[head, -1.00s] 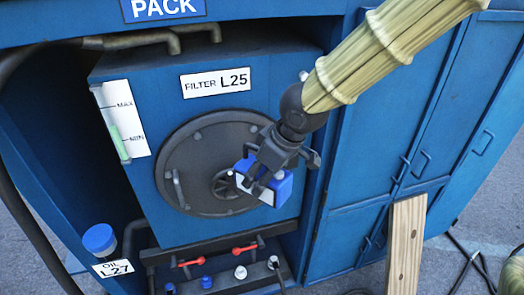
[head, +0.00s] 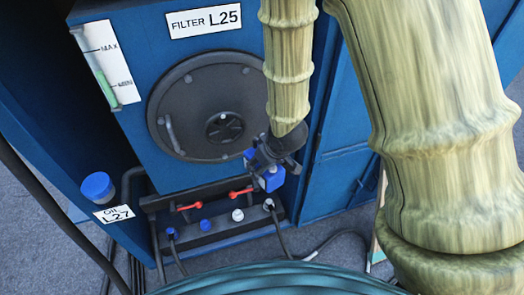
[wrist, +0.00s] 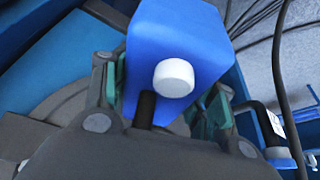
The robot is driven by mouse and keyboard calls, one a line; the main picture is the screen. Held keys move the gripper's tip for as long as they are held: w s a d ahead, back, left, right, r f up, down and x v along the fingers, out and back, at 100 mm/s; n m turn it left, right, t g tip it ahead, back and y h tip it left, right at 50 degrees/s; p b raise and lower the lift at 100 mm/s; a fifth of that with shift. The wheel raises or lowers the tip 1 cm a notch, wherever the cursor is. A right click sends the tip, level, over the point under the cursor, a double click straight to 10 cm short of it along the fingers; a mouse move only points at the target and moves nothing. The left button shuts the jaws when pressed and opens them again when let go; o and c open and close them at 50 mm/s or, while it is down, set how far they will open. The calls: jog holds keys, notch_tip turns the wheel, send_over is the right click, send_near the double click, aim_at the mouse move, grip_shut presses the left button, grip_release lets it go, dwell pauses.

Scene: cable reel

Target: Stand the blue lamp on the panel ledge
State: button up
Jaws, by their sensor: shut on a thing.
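The blue lamp (head: 273,180) is in my gripper (head: 264,168). In the wrist view the lamp (wrist: 205,35) is a blue block with a white round knob, between the green-padded fingers of my gripper (wrist: 168,95). The fingers are shut on it and cover its sides. In the head view the lamp shows just above the right end of a dark ledge-like panel (head: 215,230) with red levers and plugs. I cannot tell whether the lamp touches it, or whether this panel is the ledge the task names.
A blue cabinet holds the round filter door (head: 190,110) and the label FILTER L25 (head: 205,20). A blue-capped oil filler (head: 97,186) stands at the left. Cables (head: 285,235) run from the dark panel. My arm covers much of the right side.

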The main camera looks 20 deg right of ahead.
notch_tip(320, 180, down, 23)
jog(key=d+m+h, duration=0.1)
jog(key=m, duration=0.3)
jog(key=shift+h, duration=0.3)
jog(key=shift+d, duration=0.15)
